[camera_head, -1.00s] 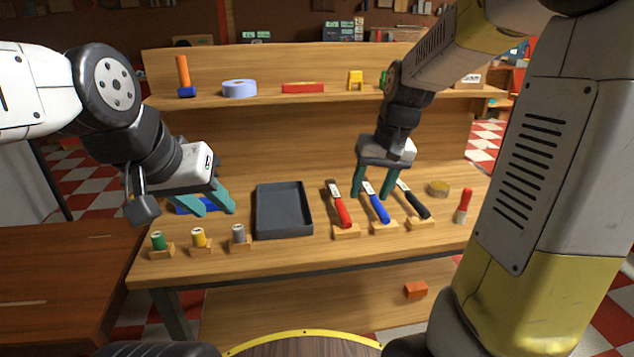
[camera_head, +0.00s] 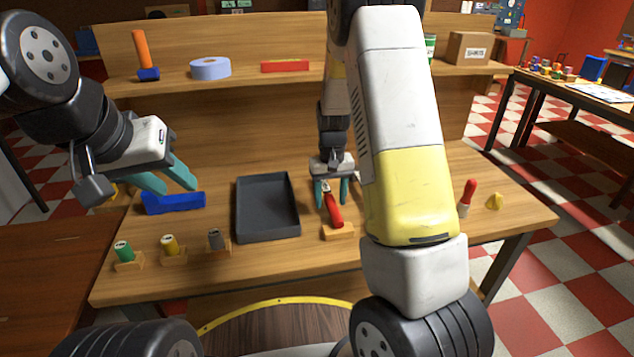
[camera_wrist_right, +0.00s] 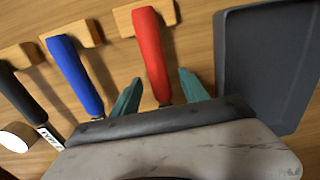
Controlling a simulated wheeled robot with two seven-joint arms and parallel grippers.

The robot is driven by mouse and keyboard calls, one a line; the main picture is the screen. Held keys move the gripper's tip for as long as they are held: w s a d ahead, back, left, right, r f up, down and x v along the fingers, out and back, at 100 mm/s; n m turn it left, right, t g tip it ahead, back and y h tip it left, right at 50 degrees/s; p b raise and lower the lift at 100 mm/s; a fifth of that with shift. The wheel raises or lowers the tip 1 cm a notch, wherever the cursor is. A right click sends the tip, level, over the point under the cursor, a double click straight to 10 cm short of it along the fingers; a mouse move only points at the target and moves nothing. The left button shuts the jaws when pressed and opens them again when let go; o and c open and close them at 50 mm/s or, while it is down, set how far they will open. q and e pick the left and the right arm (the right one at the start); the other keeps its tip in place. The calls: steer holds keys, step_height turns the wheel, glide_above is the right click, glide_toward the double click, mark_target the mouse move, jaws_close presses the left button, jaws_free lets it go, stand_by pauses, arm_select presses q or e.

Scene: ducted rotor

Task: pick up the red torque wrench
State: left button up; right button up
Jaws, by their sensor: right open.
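The red torque wrench (camera_head: 334,210) lies on the workbench, its red handle resting on a small wooden block. In the right wrist view its handle (camera_wrist_right: 151,52) runs up between the two green fingers. My right gripper (camera_head: 331,192) is open and straddles the wrench, with a finger on each side and visible gaps. Its fingertips also show in the right wrist view (camera_wrist_right: 160,92). Whether they reach down to wrench height I cannot tell. My left gripper (camera_head: 170,180) is open and empty above the left of the bench, close to a blue object (camera_head: 174,202).
A blue-handled wrench (camera_wrist_right: 76,76) and a black-handled one (camera_wrist_right: 22,94) lie beside the red one; my right arm hides them in the head view. A dark grey tray (camera_head: 240,222) is close on the other side. Several spools, such as a green one (camera_head: 124,251), stand front left.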

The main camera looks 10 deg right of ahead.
step_height(320, 180, down, 2)
steer(key=shift+f, duration=0.1)
jaws_close()
stand_by(0.5)
